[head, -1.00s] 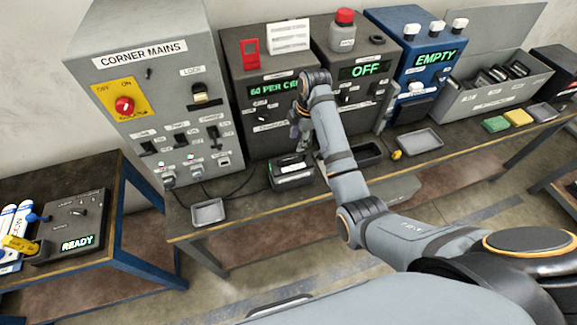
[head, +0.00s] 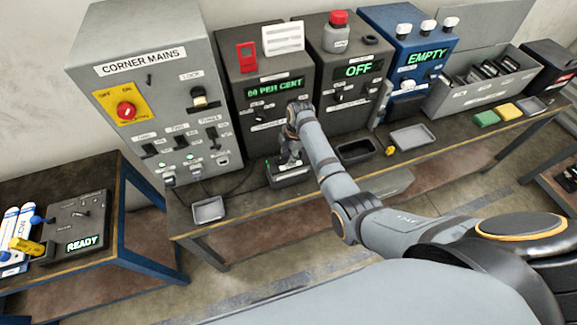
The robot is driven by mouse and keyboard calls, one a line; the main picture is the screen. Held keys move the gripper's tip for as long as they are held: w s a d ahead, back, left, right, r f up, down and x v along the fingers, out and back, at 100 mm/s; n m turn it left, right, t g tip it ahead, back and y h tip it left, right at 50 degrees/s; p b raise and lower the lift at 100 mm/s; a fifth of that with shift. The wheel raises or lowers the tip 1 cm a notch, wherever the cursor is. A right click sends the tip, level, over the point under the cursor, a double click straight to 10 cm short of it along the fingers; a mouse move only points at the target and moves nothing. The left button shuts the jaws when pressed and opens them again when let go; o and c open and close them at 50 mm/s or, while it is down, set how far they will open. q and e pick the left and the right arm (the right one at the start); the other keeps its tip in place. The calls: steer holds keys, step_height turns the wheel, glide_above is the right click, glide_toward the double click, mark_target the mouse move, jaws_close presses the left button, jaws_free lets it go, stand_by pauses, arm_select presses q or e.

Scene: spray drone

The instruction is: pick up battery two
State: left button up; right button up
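My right gripper (head: 288,160) points down at a small dark cradle (head: 291,181) on the bench, in front of the dark charger box (head: 266,100) whose green display reads a figure in per cent. The fingertips are at the top of the cradle and cover most of what sits in it. I cannot tell whether the fingers are open or shut on a battery. Several dark batteries (head: 488,70) stand in the grey case (head: 447,99) at the right. No label for battery two can be read. My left gripper is out of view.
On the bench are a grey tray (head: 208,211), a dark tray (head: 357,150) and another grey tray (head: 413,137). The grey corner mains cabinet (head: 160,95) stands left. A box showing OFF (head: 357,72) and a blue box showing EMPTY (head: 412,72) stand right of the charger.

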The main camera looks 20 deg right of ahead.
steer(key=shift+f, duration=0.3)
steer(key=shift+f, duration=0.15)
jaws_close()
stand_by(0.3)
steer(key=shift+w, duration=0.2)
